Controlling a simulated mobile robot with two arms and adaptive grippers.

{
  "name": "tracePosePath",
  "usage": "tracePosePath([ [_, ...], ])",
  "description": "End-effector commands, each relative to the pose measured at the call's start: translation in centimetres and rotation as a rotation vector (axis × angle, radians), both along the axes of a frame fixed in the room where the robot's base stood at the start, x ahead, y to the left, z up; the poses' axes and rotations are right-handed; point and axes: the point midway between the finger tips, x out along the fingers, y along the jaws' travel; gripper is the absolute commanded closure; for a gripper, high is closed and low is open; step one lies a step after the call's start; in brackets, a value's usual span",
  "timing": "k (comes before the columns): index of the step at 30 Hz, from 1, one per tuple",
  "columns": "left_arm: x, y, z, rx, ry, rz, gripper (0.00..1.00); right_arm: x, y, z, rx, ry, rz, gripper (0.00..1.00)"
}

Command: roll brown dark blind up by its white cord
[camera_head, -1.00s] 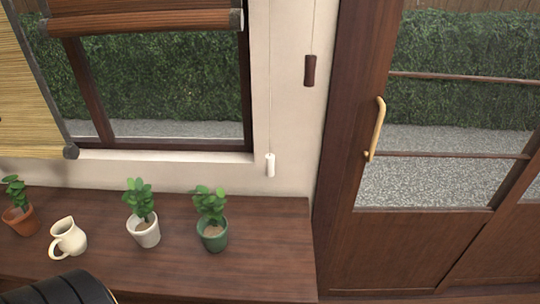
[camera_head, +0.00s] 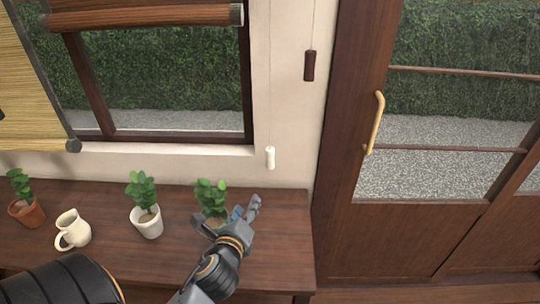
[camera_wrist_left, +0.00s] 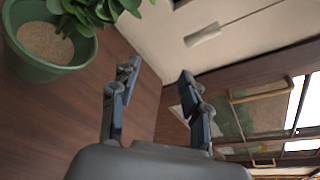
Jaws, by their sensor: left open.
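The dark brown blind (camera_head: 145,18) hangs at the top of the window, with only its lower end and bottom bar in the head view. The white cord's pull (camera_head: 270,157) hangs against the wall right of the window. It also shows in the left wrist view (camera_wrist_left: 203,35), beyond my fingers and apart from them. My left gripper (camera_head: 248,208) is open and empty, over the wooden counter, below the white pull. It partly covers the green-potted plant (camera_head: 208,191). The green pot (camera_wrist_left: 47,68) is left of the fingers in the wrist view. My right gripper is not in view.
A dark brown pull (camera_head: 310,66) hangs on another cord to the right. A tan blind (camera_head: 33,100) hangs at left. The counter (camera_head: 185,215) holds a white-potted plant (camera_head: 147,222), a cream jug (camera_head: 72,229) and a terracotta-potted plant (camera_head: 27,213). A door handle (camera_head: 376,122) is at right.

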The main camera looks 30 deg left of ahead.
Motion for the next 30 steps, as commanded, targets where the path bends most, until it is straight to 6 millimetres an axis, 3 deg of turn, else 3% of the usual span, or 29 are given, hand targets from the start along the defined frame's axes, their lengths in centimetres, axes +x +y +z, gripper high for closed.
tracePosePath([
  [3, 1.8, 0.2, 2.4, 0.359, 0.002, -0.112, 0.54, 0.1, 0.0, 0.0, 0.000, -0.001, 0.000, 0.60],
  [9, 3.2, -0.2, 4.3, 0.710, 0.015, -0.200, 0.54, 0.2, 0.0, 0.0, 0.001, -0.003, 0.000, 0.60],
  [17, 5.3, 0.3, 4.8, 0.765, 0.016, -0.211, 0.54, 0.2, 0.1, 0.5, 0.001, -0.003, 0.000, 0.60],
  [30, 13.9, 2.8, 4.7, 0.758, 0.017, -0.209, 0.54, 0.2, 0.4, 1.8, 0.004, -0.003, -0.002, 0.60],
])
